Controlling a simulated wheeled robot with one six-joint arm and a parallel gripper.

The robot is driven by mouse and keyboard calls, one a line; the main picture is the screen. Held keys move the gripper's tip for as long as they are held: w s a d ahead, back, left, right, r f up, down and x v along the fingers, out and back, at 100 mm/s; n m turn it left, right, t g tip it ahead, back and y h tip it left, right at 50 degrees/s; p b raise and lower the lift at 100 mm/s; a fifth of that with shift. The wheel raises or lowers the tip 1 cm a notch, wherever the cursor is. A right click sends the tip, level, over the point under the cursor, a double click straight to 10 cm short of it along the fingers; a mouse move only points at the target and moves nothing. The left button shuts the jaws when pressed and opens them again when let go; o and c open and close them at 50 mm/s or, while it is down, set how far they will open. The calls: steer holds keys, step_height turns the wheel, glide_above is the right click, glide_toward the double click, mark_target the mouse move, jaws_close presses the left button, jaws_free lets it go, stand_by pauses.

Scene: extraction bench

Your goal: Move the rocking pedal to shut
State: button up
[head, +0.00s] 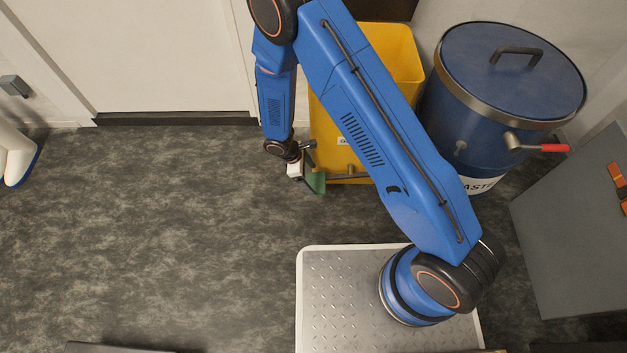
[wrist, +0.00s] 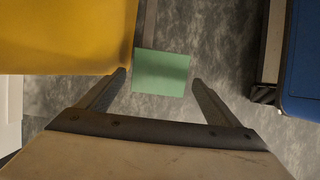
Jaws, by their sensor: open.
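The rocking pedal has a green pad (head: 317,183) on a grey bar (head: 347,177) low at the front of a yellow bin (head: 402,55). The bin looks open at the top; my arm hides much of it. In the wrist view the green pad (wrist: 160,72) is a flat rectangle beside the yellow wall (wrist: 65,35). My gripper (wrist: 158,78) is open and empty, with one finger on each side of the pad in the picture. I cannot tell whether it touches the pad. In the head view my gripper (head: 308,172) is low, just beside the pad.
A blue waste drum (head: 465,125) with a lid (head: 512,65) and a red-tipped handle (head: 552,148) stands right of the bin. A grey cabinet (head: 575,235) is farther right. A white door (head: 165,55) is at the back left. The floor (head: 150,230) on the left is clear.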

mark_target(315, 182)
steer(key=shift+x, duration=1.6)
steer(key=shift+c, duration=0.6)
steer(key=c, duration=1.1)
steer(key=shift+d+r+y, duration=0.2)
steer(key=shift+r+y, duration=0.3)
steer(key=shift+r, duration=0.3)
steer(key=r, duration=0.3)
steer(key=shift+d, duration=0.35)
steer(key=shift+d+r, duration=0.35)
steer(key=shift+r, duration=0.2)
steer(key=o, duration=1.2)
steer(key=shift+d, duration=0.15)
